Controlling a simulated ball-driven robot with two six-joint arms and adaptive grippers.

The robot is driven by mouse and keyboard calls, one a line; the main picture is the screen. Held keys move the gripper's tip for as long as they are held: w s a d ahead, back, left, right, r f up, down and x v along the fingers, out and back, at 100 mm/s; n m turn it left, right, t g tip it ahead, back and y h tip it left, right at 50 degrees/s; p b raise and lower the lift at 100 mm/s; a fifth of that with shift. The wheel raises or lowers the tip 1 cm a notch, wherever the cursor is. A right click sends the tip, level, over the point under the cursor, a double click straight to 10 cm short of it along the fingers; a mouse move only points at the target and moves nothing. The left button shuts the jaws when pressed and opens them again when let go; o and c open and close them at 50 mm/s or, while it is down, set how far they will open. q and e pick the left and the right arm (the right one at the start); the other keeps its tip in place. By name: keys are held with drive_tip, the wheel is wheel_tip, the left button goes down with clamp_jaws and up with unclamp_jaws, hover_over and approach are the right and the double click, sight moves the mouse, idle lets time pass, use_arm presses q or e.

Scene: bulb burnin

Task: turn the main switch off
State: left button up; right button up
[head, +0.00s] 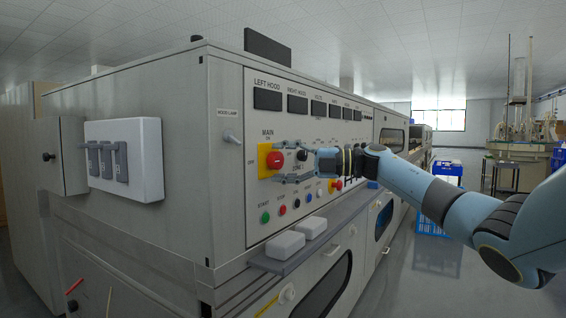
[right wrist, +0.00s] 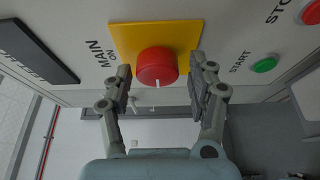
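The main switch is a red round knob (head: 275,160) on a yellow plate, on the control panel's left part. It also shows in the right wrist view (right wrist: 157,66). Its white mark points down in that view, which is the panel's left, the side of the small OFF label in the head view. My right gripper (right wrist: 161,82) is open, with one finger on each side of the knob and a visible gap to it. In the head view my right gripper (head: 283,163) reaches in from the right, its fingers above and below the knob. My left gripper is not in view.
The green START button (head: 265,217) and other small buttons sit below the switch. A hood lamp switch (head: 230,136) is to the upper left. White blocks (head: 285,245) rest on the ledge below. A white box with grey levers (head: 150,160) is on the cabinet's left side.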

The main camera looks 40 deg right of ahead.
drive_tip(key=v, duration=1.2)
idle(0.4)
